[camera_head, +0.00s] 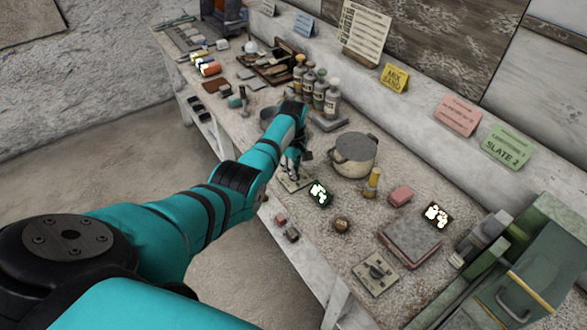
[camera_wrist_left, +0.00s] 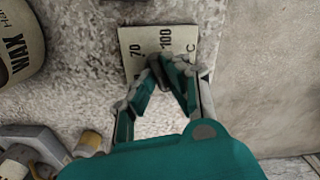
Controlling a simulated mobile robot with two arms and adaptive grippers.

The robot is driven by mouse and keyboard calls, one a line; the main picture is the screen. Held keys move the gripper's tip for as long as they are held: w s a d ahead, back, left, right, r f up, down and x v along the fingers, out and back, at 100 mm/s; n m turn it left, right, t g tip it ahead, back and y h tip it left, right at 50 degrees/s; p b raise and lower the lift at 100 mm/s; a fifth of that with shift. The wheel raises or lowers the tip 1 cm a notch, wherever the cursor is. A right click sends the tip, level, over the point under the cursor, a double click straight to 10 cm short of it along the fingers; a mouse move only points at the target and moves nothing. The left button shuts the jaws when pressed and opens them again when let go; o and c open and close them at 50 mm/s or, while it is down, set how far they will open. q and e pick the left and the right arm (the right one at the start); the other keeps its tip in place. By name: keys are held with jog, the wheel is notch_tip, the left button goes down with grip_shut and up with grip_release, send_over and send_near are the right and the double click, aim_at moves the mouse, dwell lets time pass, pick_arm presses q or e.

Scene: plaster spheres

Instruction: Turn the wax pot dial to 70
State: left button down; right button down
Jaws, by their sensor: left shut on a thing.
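The wax pot (camera_head: 352,158) is a beige lidded pot in the middle of the bench. Part of it, lettered WAX, shows at the upper left of the left wrist view (camera_wrist_left: 22,45). The dial's pale plate (camera_wrist_left: 133,42) is marked 70, 100 and C. In the head view the plate (camera_head: 284,187) lies left of the pot, partly covered by my gripper. My left gripper (camera_wrist_left: 162,74) is shut on the dark dial knob (camera_wrist_left: 157,70) from above; it also shows in the head view (camera_head: 291,168). The fingers hide most of the knob, so its pointing direction is unclear. My right gripper is out of view.
Bottles (camera_head: 318,90) stand behind the gripper. A small dark tray with white bits (camera_head: 320,194) and a yellow-handled tool (camera_head: 372,182) sit near the pot. Another switch plate (camera_head: 376,273) lies to the right, beside a grey slab (camera_head: 410,240) and green machine (camera_head: 540,260).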

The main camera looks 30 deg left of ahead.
pick_arm(q)
jog(key=shift+m, duration=0.4)
jog(key=shift+w+r+m+p, duration=0.1)
jog(key=shift+m+p, duration=0.2)
jog(key=shift+m, duration=0.7)
jog(key=m, duration=0.3)
jog(key=shift+m, duration=0.3)
jog(key=m, duration=0.3)
jog(key=shift+w+m+p, duration=0.1)
jog(key=shift+m+p, duration=0.2)
jog(key=shift+p, duration=0.05)
jog(key=m, duration=0.4)
jog(key=shift+d+m, duration=0.1)
jog(key=shift+m, duration=0.2)
jog(key=m, duration=0.6)
jog(key=shift+d, duration=0.15)
jog(key=m, duration=0.4)
jog(key=shift+m, duration=0.3)
jog(key=shift+d+m, duration=0.1)
jog(key=shift+m, duration=1.1)
